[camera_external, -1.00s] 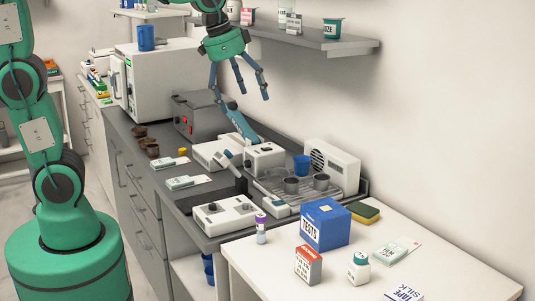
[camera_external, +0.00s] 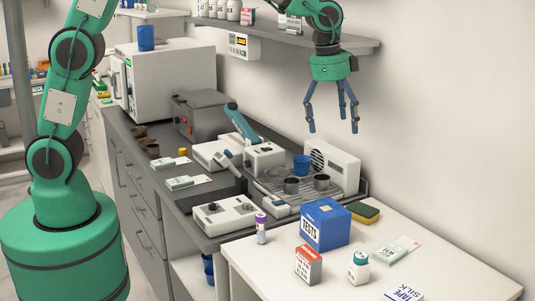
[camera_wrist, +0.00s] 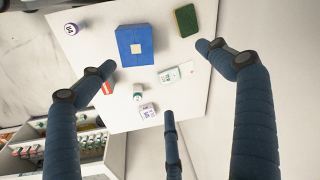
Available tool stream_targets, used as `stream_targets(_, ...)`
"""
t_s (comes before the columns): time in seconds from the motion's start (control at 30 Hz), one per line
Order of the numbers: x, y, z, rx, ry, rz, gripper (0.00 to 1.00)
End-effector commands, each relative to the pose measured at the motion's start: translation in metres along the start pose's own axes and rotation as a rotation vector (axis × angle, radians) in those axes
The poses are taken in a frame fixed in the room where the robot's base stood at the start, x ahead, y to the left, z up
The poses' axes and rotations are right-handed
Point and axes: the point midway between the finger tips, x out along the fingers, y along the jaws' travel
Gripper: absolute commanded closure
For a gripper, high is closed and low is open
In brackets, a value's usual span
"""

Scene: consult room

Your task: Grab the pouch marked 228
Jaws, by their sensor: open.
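A flat white pouch with green print (camera_external: 397,250) lies on the white table, to the right of the blue TESTS box; it also shows in the wrist view (camera_wrist: 177,73). Similar flat pouches (camera_external: 187,182) lie on the grey counter. Their numbers are too small to read, so I cannot tell which is marked 228. My gripper (camera_external: 333,125) is open and empty, high above the counter and table near the wall. In the wrist view its spread fingers (camera_wrist: 160,75) frame part of the white table below.
The blue TESTS box (camera_external: 325,226), a red-and-white box (camera_external: 308,265), a green-capped bottle (camera_external: 358,268), a purple-capped vial (camera_external: 261,229) and a sponge (camera_external: 363,212) stand around the table. A wall shelf (camera_external: 300,38) is behind my arm. A drying rack (camera_external: 270,195) holds cups.

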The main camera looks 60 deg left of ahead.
Motion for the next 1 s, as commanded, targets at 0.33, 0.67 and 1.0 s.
stream_targets(0.33, 0.062, 0.012, -0.074, 0.167, -0.046, 0.044, 0.09)
stream_targets(0.67, 0.132, 0.038, -0.132, 0.325, -0.084, 0.086, 0.09)
stream_targets(1.0, 0.186, 0.061, -0.165, 0.434, -0.107, 0.113, 0.09)
